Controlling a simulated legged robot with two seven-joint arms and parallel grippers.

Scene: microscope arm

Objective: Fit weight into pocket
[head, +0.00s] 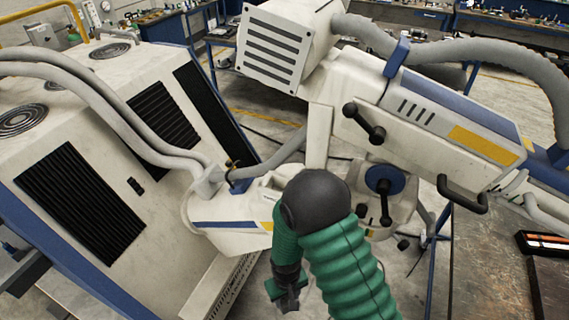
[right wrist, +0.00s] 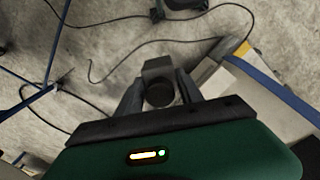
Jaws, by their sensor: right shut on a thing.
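My right gripper (head: 287,294) hangs at the end of the green arm, low in the middle of the head view. In the right wrist view the gripper (right wrist: 158,92) is shut on a small dark round weight (right wrist: 160,94), with a finger on each side of it. The weight is above the floor and apart from other things. The large white microscope arm (head: 350,95), with blue and yellow panels, stretches across the upper right of the head view. I cannot make out the pocket in either view. My left gripper is not in view.
A large white cabinet (head: 60,105) with black vents fills the left. A white base part with a blue stripe (head: 235,225) is just left of my arm. A dark bench (head: 500,260) stands at the right. Cables (right wrist: 105,65) lie across the floor below the gripper.

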